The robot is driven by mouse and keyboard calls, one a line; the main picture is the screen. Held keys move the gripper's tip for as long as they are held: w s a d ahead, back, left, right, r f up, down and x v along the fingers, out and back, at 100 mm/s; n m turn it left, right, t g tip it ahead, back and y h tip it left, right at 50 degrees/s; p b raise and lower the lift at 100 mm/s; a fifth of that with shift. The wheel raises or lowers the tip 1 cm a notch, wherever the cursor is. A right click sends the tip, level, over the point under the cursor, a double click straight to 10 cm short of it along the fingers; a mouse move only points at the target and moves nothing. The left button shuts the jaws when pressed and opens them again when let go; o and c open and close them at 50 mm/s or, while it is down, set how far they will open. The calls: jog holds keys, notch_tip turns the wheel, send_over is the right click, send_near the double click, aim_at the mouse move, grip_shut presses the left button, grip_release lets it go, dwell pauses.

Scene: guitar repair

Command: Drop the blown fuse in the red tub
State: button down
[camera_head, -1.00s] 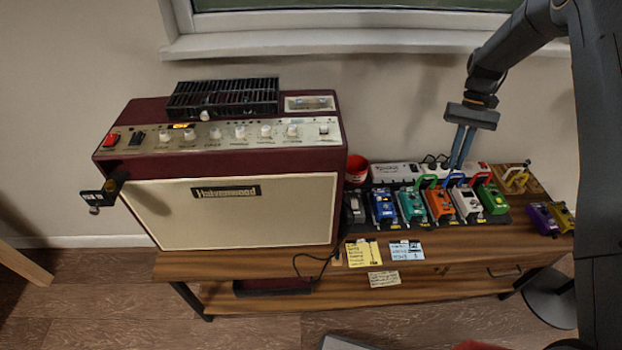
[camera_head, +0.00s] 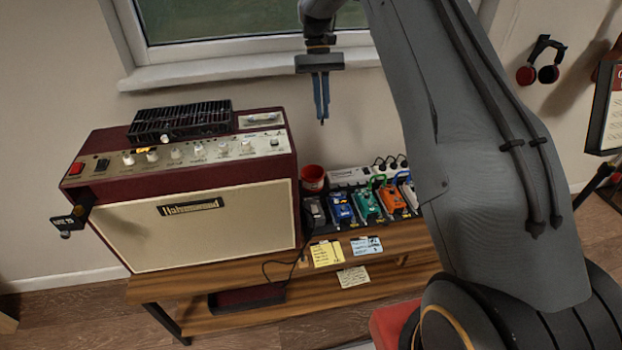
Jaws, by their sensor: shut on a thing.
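The red tub (camera_head: 312,178) stands on the bench just right of the amplifier, behind the pedals. My gripper (camera_head: 322,118) points down in front of the wall below the window, raised above the tub and slightly right of it in the picture. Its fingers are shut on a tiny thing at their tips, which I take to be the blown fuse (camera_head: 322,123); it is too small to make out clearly. The inside of the tub is hard to see.
The maroon amplifier (camera_head: 215,210) fills the left of the bench (camera_head: 215,283), with a black vented unit (camera_head: 180,121) on top. Several pedals (camera_head: 366,205) and a white power strip (camera_head: 348,175) sit right of the tub. My arm hides the bench's right part.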

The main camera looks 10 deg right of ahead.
jog(key=shift+r, duration=0.55)
